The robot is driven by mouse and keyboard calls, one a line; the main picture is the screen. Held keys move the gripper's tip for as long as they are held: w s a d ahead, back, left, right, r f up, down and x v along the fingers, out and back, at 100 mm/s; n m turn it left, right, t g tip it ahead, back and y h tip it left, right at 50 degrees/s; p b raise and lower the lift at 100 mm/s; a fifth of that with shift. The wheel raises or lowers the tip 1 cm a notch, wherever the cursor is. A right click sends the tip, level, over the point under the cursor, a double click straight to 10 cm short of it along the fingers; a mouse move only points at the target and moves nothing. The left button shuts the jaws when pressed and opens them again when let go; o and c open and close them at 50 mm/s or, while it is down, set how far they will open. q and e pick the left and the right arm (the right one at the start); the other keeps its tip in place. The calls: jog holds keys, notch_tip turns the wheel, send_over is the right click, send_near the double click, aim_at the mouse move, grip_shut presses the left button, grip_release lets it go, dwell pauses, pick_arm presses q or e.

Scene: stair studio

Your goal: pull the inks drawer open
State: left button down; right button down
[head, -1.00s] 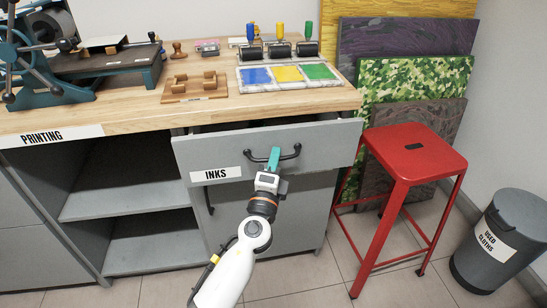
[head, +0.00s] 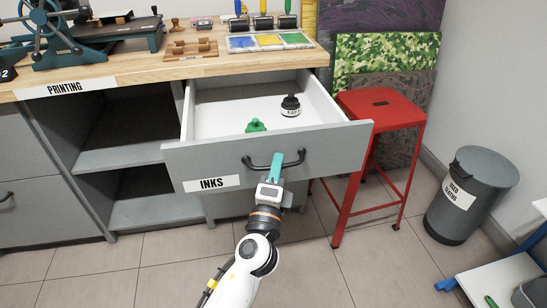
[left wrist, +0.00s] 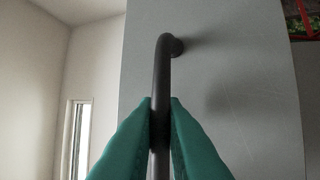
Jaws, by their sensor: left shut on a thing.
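The inks drawer (head: 330,150) is a grey-fronted drawer with a white inside and an "INKS" label (head: 212,183), and it stands well out from the bench. Its dark bar handle (head: 255,166) runs across the front. My left gripper (head: 276,165), with green fingers, is shut on the right part of this handle. In the left wrist view the two fingers (left wrist: 160,135) close on either side of the dark handle bar (left wrist: 162,75). Inside the drawer are a black ink bottle (head: 290,106) and a green-topped item (head: 256,125), partly hidden by the front. My right gripper is not in view.
The red stool (head: 382,105) stands close to the drawer's right end. A grey bin (head: 470,200) is further right, and a white-topped blue piece (head: 500,280) is at the lower right. The wooden bench top (head: 120,85) holds the press and ink pads. Tiled floor in front is clear.

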pick_arm(q)
jog(key=s+d, duration=0.1)
jog(key=s, duration=0.5)
jog(key=shift+d, duration=0.15)
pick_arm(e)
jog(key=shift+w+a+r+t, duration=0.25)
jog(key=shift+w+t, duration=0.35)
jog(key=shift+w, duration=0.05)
pick_arm(q)
jog(key=shift+s, duration=0.1)
jog(key=c, duration=1.5)
grip_release()
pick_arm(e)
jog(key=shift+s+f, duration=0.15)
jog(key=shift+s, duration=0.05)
